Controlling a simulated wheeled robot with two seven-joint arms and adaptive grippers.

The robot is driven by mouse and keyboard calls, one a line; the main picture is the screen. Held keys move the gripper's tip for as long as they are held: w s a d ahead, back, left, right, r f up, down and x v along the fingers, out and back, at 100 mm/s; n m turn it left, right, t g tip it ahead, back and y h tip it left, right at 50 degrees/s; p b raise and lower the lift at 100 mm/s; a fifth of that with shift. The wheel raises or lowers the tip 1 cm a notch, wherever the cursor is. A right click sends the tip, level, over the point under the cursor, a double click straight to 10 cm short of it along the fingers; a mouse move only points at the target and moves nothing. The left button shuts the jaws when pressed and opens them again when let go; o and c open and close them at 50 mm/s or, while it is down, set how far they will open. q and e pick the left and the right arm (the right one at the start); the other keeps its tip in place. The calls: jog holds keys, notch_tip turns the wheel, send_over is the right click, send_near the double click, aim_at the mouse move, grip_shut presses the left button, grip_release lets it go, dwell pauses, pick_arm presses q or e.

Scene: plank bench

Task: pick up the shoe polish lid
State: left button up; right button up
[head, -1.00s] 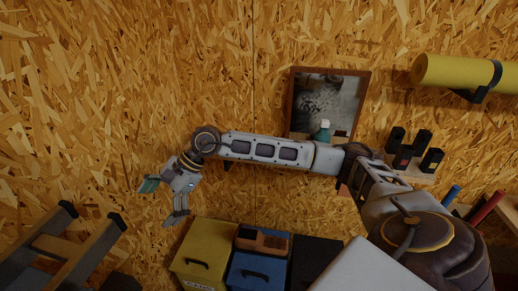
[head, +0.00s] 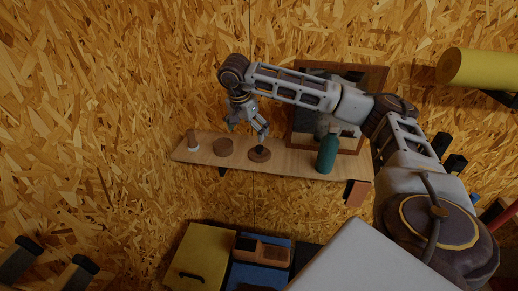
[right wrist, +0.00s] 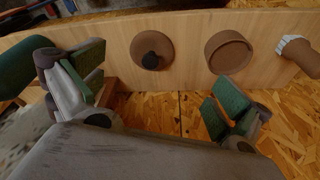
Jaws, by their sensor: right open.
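A round brown disc with a dark knob (head: 260,154), which looks like the shoe polish lid, lies on the wooden shelf (head: 290,162). It also shows in the right wrist view (right wrist: 165,38), knob facing the camera. A round brown tin-like piece (head: 223,147) with a raised rim lies beside it, also in the right wrist view (right wrist: 228,54). My right gripper (head: 247,126) is open and empty over the shelf, close to the disc. In the right wrist view its green-padded fingers (right wrist: 158,90) are spread wide, with the disc beyond the gap between them.
A green bottle (head: 326,155) stands on the shelf right of the disc. A brown and white piece (head: 193,142) stands at the left end. Yellow (head: 204,250) and blue (head: 240,274) boxes are below.

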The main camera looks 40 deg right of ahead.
aim_at(259, 147)
pick_arm(q)
jog(key=shift+w+d+r+p, duration=0.2)
jog(key=shift+w+r+p, duration=0.1)
jog(key=shift+r+p, duration=0.25)
pick_arm(e)
jog(key=shift+w+d+f, duration=0.15)
jog(key=shift+d+f, duration=0.65)
jog(key=shift+f, duration=0.4)
jog(key=shift+w+d+f, duration=0.15)
jog(key=shift+d+f, duration=0.6)
jog(key=shift+f, duration=0.5)
jog(key=shift+w+d+f, duration=0.15)
jog(key=shift+d+f, duration=0.65)
jog(key=shift+f, duration=0.4)
jog(key=shift+f, duration=0.15)
jog(key=shift+p+x, duration=0.5)
jog(key=shift+x, duration=0.45)
jog(key=shift+d+p+x, duration=0.2)
jog(key=shift+p+x, duration=0.1)
jog(key=shift+x, duration=1.2)
pick_arm(q)
jog(key=shift+r, duration=0.75)
pick_arm(e)
jog(key=shift+s, duration=0.15)
pick_arm(q)
jog(key=shift+s, duration=0.1)
pick_arm(e)
jog(key=shift+c, duration=0.4)
